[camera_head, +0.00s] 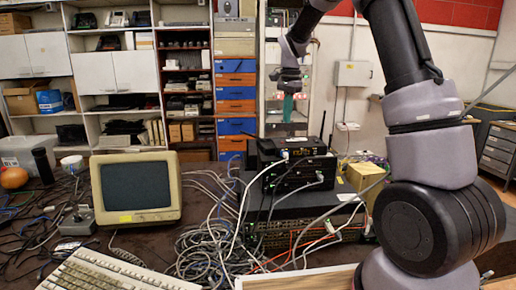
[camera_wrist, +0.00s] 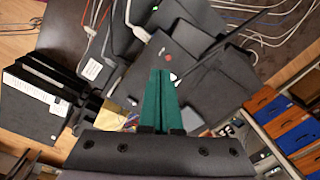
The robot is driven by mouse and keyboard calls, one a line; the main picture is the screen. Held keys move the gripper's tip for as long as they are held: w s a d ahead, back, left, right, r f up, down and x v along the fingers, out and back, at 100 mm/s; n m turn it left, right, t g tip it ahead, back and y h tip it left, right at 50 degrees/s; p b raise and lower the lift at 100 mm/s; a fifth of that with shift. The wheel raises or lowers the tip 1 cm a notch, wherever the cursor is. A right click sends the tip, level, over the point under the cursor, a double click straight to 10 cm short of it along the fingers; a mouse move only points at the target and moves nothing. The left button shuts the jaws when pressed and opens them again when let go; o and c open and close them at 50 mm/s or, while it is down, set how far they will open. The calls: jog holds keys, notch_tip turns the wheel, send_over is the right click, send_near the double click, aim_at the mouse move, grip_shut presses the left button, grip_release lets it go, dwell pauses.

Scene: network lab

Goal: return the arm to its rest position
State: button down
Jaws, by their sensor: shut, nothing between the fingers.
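My gripper (camera_head: 288,108) is raised in the head view, above and behind the stacked network boxes, with its green fingers pointing down. In the wrist view the green fingers of my gripper (camera_wrist: 163,75) lie together, shut, with nothing between them. My arm reaches up from the right side of the head view, bends at the top and comes down to the gripper. The stacked black network boxes (camera_head: 300,172) stand on the table below the gripper and apart from it. They also show in the wrist view (camera_wrist: 185,58), beyond the fingertips.
An old monitor (camera_head: 136,188), a keyboard (camera_head: 115,272) and tangled cables (camera_head: 205,250) cover the table. A yellow box (camera_head: 364,176) stands right of the network boxes, close to my arm. Shelves (camera_head: 120,75) and blue and orange drawers (camera_head: 236,98) line the back. The air around the gripper looks clear.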

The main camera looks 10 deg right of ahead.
jog(key=s+d+r+n+t+y, duration=0.15)
jog(key=s+r, duration=0.25)
jog(key=s, duration=0.4)
jog(key=s+d+r+n+t, duration=0.1)
jog(key=s+r+n+t, duration=0.1)
jog(key=s+r, duration=0.4)
jog(key=s+d+r+n+t, duration=0.1)
jog(key=s+d+r+n, duration=0.15)
jog(key=s, duration=0.65)
jog(key=s+f+n+t, duration=0.1)
jog(key=s+t, duration=0.1)
jog(key=s, duration=0.7)
